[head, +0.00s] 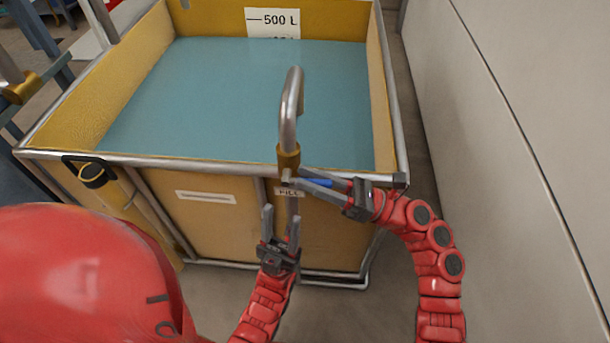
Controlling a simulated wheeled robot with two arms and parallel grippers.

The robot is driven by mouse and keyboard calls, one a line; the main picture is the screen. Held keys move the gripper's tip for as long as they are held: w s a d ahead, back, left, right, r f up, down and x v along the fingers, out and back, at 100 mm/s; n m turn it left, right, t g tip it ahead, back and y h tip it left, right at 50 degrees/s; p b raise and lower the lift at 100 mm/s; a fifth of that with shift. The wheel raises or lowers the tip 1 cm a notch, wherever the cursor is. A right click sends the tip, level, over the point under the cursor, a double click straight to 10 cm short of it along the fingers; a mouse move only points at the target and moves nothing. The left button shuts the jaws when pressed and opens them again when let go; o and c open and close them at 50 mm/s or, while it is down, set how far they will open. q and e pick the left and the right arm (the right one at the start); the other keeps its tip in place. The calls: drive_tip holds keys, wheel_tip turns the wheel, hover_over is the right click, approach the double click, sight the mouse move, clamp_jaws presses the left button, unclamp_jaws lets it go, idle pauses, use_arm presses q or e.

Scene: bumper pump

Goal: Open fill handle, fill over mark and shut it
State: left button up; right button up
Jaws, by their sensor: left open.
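A yellow tank (215,215) with a metal rim holds blue-green water (235,95). A "500 L" mark (272,20) is on its far inner wall, above the water line; a lower mark is partly covered by the water. A curved metal spout (290,105) with a brass base stands at the near rim. Below it are a FILL label (289,192) and a blue handle (318,183) pointing right. My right gripper (298,177) has its fingers on either side of the blue handle; contact is unclear. My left gripper (281,214) is open and empty, below the label.
A pale wall (530,130) runs along the right, with a narrow floor strip beside the tank. Blue framework (40,40) stands at the upper left.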

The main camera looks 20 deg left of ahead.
drive_tip(key=shift+s+a+r, duration=0.15)
drive_tip(key=shift+a+r, duration=0.15)
drive_tip(key=shift+a, duration=0.35)
clamp_jaws()
idle(1.0)
